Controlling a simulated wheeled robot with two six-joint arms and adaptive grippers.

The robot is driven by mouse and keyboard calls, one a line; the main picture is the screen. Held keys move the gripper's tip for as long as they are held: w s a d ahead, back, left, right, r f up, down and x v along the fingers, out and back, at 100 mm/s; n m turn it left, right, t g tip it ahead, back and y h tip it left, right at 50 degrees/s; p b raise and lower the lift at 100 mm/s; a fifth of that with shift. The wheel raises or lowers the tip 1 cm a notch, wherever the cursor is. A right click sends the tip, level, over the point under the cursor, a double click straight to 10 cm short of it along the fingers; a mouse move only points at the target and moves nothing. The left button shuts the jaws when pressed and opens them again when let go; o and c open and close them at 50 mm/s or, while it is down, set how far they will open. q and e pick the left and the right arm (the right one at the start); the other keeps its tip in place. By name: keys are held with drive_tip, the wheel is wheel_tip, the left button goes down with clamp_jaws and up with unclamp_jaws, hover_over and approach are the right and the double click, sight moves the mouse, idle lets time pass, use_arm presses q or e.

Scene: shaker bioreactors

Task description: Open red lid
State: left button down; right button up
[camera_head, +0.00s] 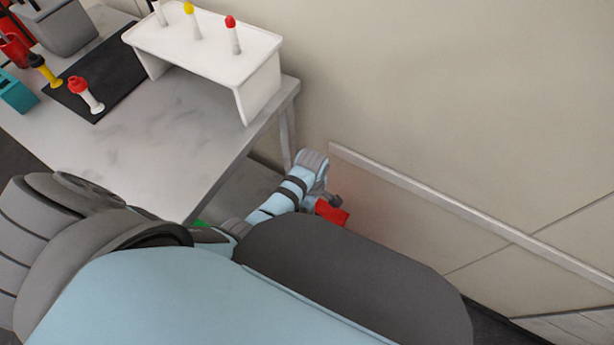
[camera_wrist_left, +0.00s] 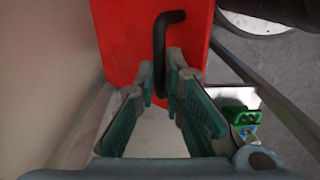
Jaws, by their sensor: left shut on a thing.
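The red lid (camera_wrist_left: 130,45) is a flat red panel in the left wrist view, with a dark bent bar handle (camera_wrist_left: 172,17) on it. My left gripper (camera_wrist_left: 161,80) is shut on the lower part of this handle, its teal-padded fingers on either side. In the head view, a small part of the red lid (camera_head: 331,213) shows beside my left gripper (camera_head: 336,200), low beyond the table's end and near the wall. My own arm hides most of the lid there. What lies under the lid is hidden. My right gripper is not in view.
A grey table (camera_head: 150,135) stands at the upper left, with a white rack (camera_head: 215,52) of capped tubes, a black mat (camera_head: 112,70) and loose tubes. The beige wall (camera_head: 450,100) is close on the right. A green object (camera_wrist_left: 240,118) lies right of my fingers.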

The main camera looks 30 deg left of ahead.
use_arm(q)
drive_tip(key=shift+w+r, duration=0.35)
drive_tip(key=shift+w, duration=0.15)
drive_tip(key=w+r+b, duration=0.2)
drive_tip(key=w+b, duration=0.1)
drive_tip(key=w, duration=0.6)
drive_tip(key=shift+d, duration=0.35)
drive_tip(key=shift+w, duration=0.1)
drive_tip(key=c, duration=1.7)
unclamp_jaws()
drive_tip(key=shift+w, duration=0.15)
drive_tip(key=shift+r, duration=0.1)
